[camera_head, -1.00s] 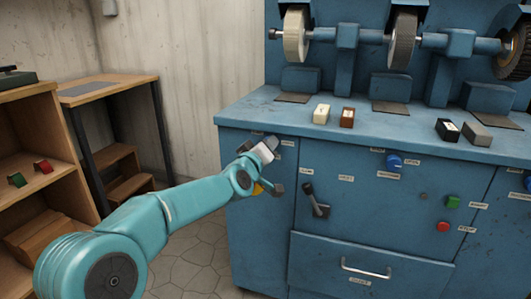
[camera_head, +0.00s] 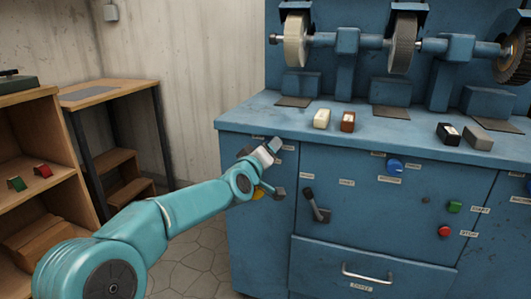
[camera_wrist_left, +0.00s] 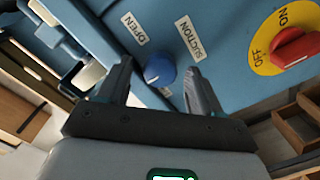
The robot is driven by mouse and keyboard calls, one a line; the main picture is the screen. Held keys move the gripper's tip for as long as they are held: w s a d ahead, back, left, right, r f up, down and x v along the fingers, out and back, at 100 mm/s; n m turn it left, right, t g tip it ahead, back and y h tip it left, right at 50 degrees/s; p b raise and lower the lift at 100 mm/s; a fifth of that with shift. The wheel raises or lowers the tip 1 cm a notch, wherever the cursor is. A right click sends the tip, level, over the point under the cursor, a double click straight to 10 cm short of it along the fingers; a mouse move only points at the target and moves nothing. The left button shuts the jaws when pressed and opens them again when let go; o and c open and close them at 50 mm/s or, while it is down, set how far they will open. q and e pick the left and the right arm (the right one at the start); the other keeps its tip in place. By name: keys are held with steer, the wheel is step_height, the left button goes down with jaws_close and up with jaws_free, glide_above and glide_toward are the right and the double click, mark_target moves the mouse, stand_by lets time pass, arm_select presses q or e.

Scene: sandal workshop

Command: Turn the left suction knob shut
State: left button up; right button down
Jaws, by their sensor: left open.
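In the head view my left gripper (camera_head: 262,153) is at the cabinet's upper left front and hides this knob. My right gripper is not in view.
A red switch (camera_wrist_left: 294,46) on a yellow ON/OFF plate is close by. The cabinet front (camera_head: 345,225) also has a lever (camera_head: 316,207), another blue knob (camera_head: 396,166), green (camera_head: 454,207) and red (camera_head: 444,231) buttons, and a drawer handle (camera_head: 368,274). Blocks and grinding wheels are above.

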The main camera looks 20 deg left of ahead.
arm_select(q)
steer(key=shift+s, duration=0.1)
steer(key=s+p, duration=0.1)
steer(key=s, duration=1.5)
steer(key=shift+a+r, duration=0.3)
steer(key=shift+r, duration=0.1)
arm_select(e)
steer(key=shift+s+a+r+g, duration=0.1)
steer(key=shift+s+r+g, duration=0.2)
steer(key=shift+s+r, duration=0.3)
arm_select(q)
steer(key=shift+r, duration=0.1)
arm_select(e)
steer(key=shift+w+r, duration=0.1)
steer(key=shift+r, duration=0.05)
